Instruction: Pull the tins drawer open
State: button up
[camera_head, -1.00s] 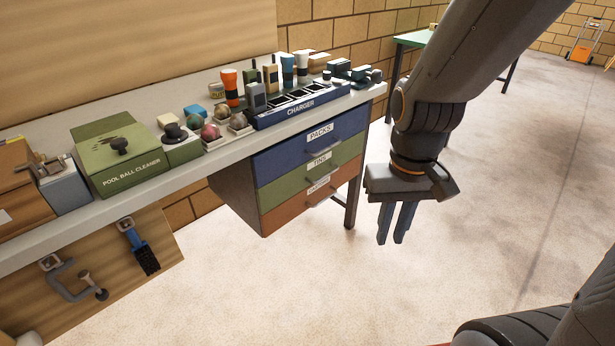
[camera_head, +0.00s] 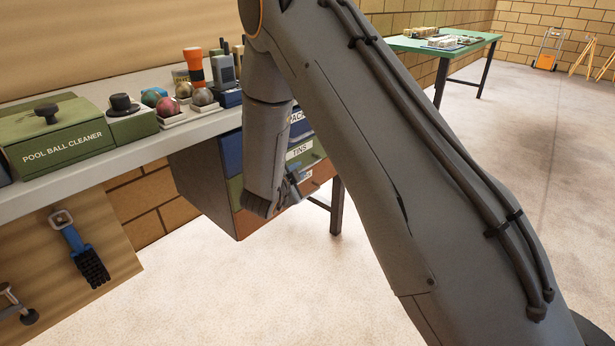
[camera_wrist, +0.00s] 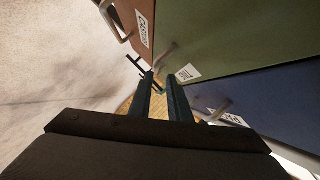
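The tins drawer (camera_head: 318,153) is the green middle drawer under the bench, with a white TINS label (camera_head: 300,149). My arm hides part of its front, and it looks flush with its neighbours. In the wrist view the green front (camera_wrist: 225,35) fills the upper right, with its metal handle (camera_wrist: 167,52) just beyond my fingertips. My gripper (camera_head: 293,186) is low in front of the drawers; in the wrist view my gripper (camera_wrist: 160,80) shows two fingers apart with nothing between them. I cannot tell whether a finger touches the handle.
The blue packs drawer (camera_wrist: 275,105) is above the green one and the orange drawer (camera_wrist: 165,17) below it. The bench top (camera_head: 190,135) holds a pool ball cleaner box (camera_head: 55,140) and balls. Open floor lies in front. A green table (camera_head: 440,42) stands at the back.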

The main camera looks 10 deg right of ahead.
aim_at(307, 168)
jog(key=shift+m+h, duration=0.5)
jog(key=shift+h, duration=0.2)
jog(key=shift+f+b+x, duration=0.15)
jog(key=shift+b+x, duration=0.05)
jog(key=shift+x, duration=1.2)
jog(key=shift+f+b+x, duration=0.15)
jog(key=shift+b+x, duration=0.1)
jog(key=shift+x, duration=1.15)
jog(key=shift+f+b+x, duration=0.2)
jog(key=shift+x, duration=1.2)
jog(key=shift+s, duration=0.2)
grip_shut()
